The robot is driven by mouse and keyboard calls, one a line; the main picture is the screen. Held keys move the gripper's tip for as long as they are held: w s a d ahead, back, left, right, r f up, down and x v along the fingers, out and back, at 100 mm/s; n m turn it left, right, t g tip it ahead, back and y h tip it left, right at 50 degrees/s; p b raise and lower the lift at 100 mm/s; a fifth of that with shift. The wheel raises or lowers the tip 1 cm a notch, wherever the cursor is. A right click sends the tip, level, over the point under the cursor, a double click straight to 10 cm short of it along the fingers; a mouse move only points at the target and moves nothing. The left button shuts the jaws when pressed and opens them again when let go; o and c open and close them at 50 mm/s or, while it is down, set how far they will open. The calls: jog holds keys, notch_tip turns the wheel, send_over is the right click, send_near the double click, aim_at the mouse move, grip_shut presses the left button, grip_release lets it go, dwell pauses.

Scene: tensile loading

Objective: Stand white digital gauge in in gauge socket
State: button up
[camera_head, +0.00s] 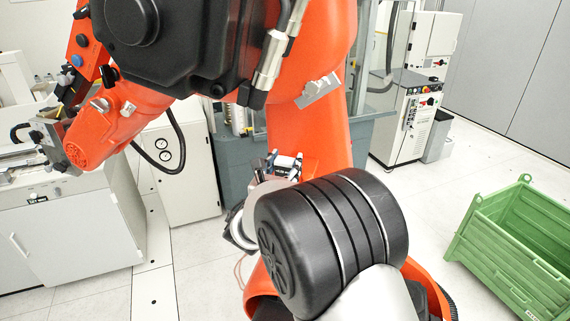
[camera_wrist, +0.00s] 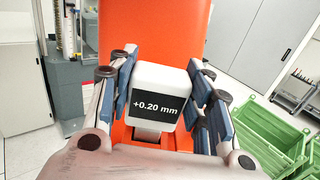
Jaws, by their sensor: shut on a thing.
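The white digital gauge (camera_wrist: 157,76) sits between the fingers of my gripper (camera_wrist: 160,92) in the wrist view. It has a dark display reading "+0.20 mm". The blue finger pads are on its left and right sides, and the gripper is shut on it. My own arm links hide part of the gripper there. I cannot make out the gauge socket in either view.
A green crate (camera_head: 454,247) stands on the floor at the right. A white cabinet (camera_head: 412,115) with controls stands behind it. A grey-blue machine base (camera_head: 232,165) is behind my arm. A white bench (camera_head: 70,235) is at the left. The floor between my arm and the crate is clear.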

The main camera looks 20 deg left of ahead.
jog(key=o, duration=1.3)
jog(key=s, duration=1.2)
jog(key=shift+a, duration=0.3)
